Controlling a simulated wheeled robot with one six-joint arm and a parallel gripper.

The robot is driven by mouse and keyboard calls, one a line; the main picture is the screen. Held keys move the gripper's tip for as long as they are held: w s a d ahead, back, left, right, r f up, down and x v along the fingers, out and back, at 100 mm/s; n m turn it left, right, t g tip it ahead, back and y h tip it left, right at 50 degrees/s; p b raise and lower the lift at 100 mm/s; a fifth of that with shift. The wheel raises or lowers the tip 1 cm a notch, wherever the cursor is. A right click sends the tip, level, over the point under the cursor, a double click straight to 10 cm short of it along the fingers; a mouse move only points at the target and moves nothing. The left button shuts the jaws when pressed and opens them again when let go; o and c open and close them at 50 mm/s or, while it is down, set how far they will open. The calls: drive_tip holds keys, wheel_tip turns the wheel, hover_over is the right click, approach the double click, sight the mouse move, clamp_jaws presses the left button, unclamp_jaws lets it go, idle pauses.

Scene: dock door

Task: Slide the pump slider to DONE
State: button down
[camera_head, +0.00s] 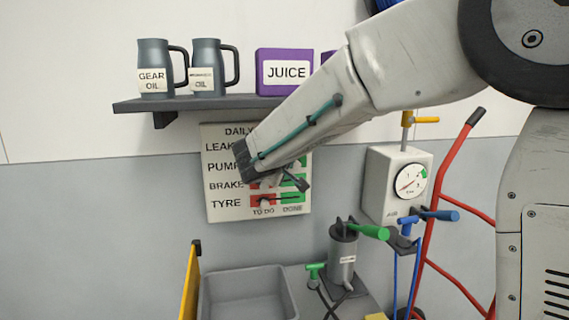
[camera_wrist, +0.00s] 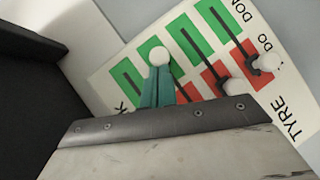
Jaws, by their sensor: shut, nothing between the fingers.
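The pump slider (camera_wrist: 160,57) has a round white knob. In the wrist view it appears to stand over the green DONE end of its row, though I cannot tell whether it is fully at the end. My gripper (camera_wrist: 158,80) is shut and empty, its teal fingertips right at the knob's lower side. I cannot tell if they touch it. In the head view my arm covers the middle of the checklist board (camera_head: 218,213) and hides this knob. The brake knob (camera_wrist: 235,87) and the tyre knob (camera_wrist: 265,63) are at the red TO DO side.
Above the board is a shelf (camera_head: 190,104) with two jugs (camera_head: 153,58) and a purple juice box (camera_head: 270,60). A gauge box (camera_head: 385,180) and a red hand truck (camera_head: 452,155) stand to the right. A grey bin (camera_head: 250,283) and a pump (camera_head: 342,255) are below.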

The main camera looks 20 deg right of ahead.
drive_tip(key=w+a+r+v, duration=0.1)
drive_tip(key=a+v, duration=0.1)
drive_tip(key=v, duration=1)
drive_tip(key=shift+a, duration=0.25)
drive_tip(key=s+d+f+m+g+y, duration=0.1)
drive_tip(key=s+d+f+g, duration=0.35)
drive_tip(key=s, duration=0.35)
drive_tip(key=s+d+f+g, duration=0.4)
drive_tip(key=s+d+f, duration=0.1)
drive_tip(key=s+f, duration=0.15)
drive_tip(key=s+d+f+m+g+y, duration=0.1)
drive_tip(key=s+d+m+y, duration=0.2)
drive_tip(key=s, duration=0.7)
drive_tip(key=s+d+f+m+g+y, duration=0.1)
drive_tip(key=s+d+m+y, duration=0.1)
drive_tip(key=s, duration=0.8)
drive_tip(key=shift+d+f+m+y, duration=0.35)
drive_tip(key=shift+m+y, duration=0.25)
drive_tip(key=shift+y, duration=0.3)
